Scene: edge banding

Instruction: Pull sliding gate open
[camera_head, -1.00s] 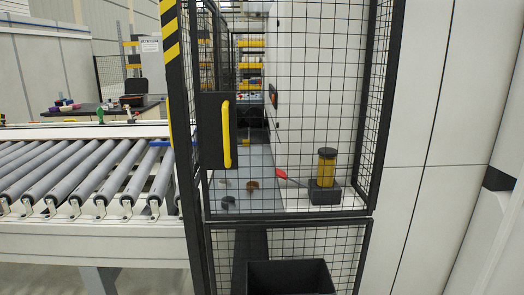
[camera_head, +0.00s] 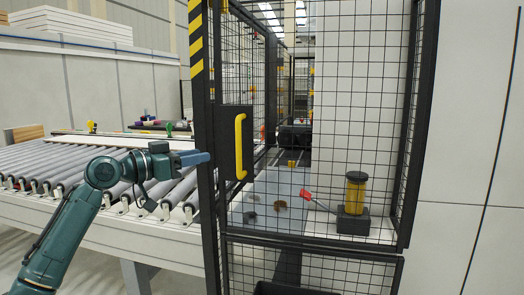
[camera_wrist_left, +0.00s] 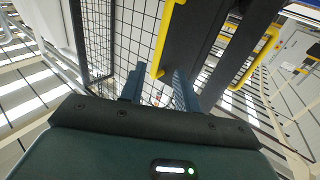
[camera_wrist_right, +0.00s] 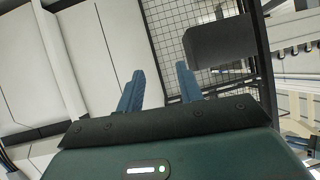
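The sliding gate is a black-framed mesh panel (camera_head: 330,243) in the middle of the head view. Its yellow handle (camera_head: 240,147) is a vertical bar on a dark plate at the gate's left side. My left gripper (camera_head: 205,158) is left of the handle, by the dark post, and apart from the handle in that view. In the left wrist view a yellow bar (camera_wrist_left: 168,38) lies just beyond the fingers (camera_wrist_left: 155,88), which are spread and empty. My right gripper is out of the head view. In the right wrist view its fingers (camera_wrist_right: 160,85) are apart and empty.
A roller conveyor (camera_head: 60,165) runs at the left, under my left arm. A black-and-yellow striped post (camera_head: 196,50) stands left of the gate. Behind the mesh is a yellow and black cylinder (camera_head: 355,193) on a block. A white wall (camera_head: 455,150) is at the right.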

